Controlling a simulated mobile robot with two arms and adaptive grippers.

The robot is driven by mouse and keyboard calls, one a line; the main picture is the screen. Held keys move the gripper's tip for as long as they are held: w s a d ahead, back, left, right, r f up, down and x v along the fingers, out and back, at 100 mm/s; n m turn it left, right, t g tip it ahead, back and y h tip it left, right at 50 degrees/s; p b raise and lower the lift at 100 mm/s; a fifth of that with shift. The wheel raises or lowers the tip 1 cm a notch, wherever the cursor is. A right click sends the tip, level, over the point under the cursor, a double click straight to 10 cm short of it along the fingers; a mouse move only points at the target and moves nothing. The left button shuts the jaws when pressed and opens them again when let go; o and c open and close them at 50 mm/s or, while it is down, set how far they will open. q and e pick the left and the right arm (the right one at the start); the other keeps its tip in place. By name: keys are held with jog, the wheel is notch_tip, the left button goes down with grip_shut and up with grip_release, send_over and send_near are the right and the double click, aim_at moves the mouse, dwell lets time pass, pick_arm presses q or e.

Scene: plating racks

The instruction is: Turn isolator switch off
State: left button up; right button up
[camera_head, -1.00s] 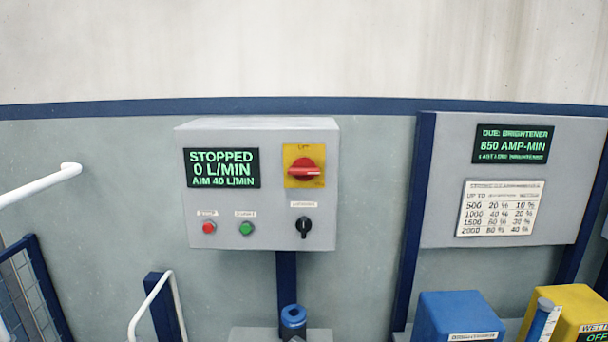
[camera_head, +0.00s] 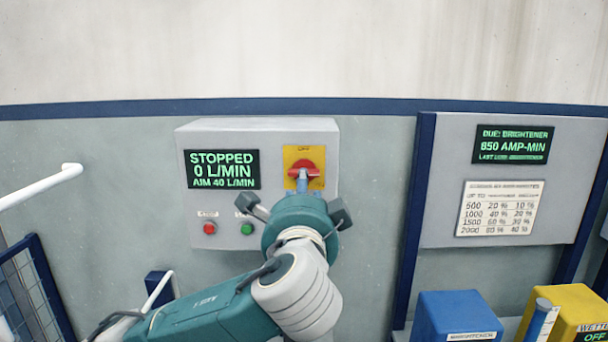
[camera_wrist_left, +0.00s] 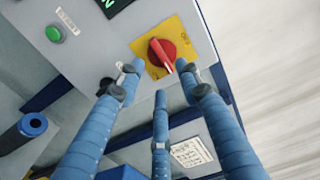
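The isolator switch is a red rotary knob (camera_head: 306,166) on a yellow plate (camera_head: 291,154), at the upper right of the grey control box (camera_head: 240,132). Its handle bar lies about horizontal in the head view. In the left wrist view the red knob (camera_wrist_left: 158,50) sits just beyond the fingertips. My left gripper (camera_head: 300,190) is in front of the box, just below the knob; it also shows in the left wrist view (camera_wrist_left: 161,78). Its three blue fingers are spread apart with nothing between them. Contact with the knob cannot be told. My right gripper is not in view.
The box has a display (camera_head: 222,169) reading STOPPED, 0 L/MIN, a red button (camera_head: 209,228) and a green button (camera_head: 247,229). My arm hides the black selector. A white rail (camera_head: 40,186) is at left; blue (camera_head: 455,312) and yellow (camera_head: 572,308) boxes are at lower right.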

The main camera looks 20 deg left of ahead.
pick_arm(q)
jog(key=p+x, duration=0.2)
jog(key=x, duration=0.5)
jog(key=shift+f, duration=0.1)
grip_shut()
